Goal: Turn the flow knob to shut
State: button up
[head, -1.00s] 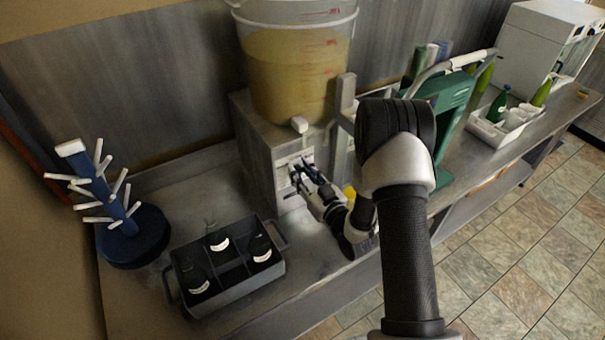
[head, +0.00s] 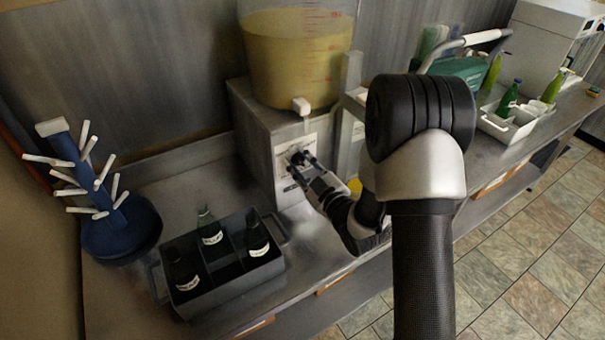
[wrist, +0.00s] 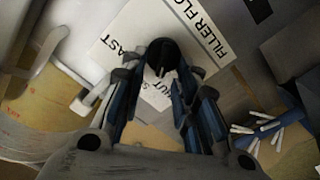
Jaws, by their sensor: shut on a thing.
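The dark flow knob (head: 297,157) sits on a white label plate (head: 309,143) on the front of the grey box below the bucket. In the wrist view the knob (wrist: 162,54) is round and black, and the plate (wrist: 122,35) reads "FILLER FLO…", "SHUT" and "…AST", partly covered. My gripper (head: 302,164) is at the knob in the head view. In the wrist view its two blue-sided fingers (wrist: 160,82) are on either side of the knob, shut on it. A small pale mark shows on the knob, but its exact setting is unclear.
A bucket of yellowish liquid (head: 295,55) stands on the box (head: 258,140), with a white spout (head: 301,105) above the knob. A bottle crate (head: 235,283) and blue drying tree (head: 122,235) stand left. A green bench device (head: 455,70) and white tray (head: 510,128) stand right.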

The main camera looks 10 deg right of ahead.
jog(key=shift+a+f+n+b, duration=0.15)
jog(key=shift+n+b, duration=1.05)
jog(key=shift+b, duration=0.3)
jog(key=o, duration=1)
jog(key=shift+o, duration=0.2)
jog(key=shift+s, duration=0.1)
jog(key=v, duration=0.7)
jog(key=shift+s, duration=0.15)
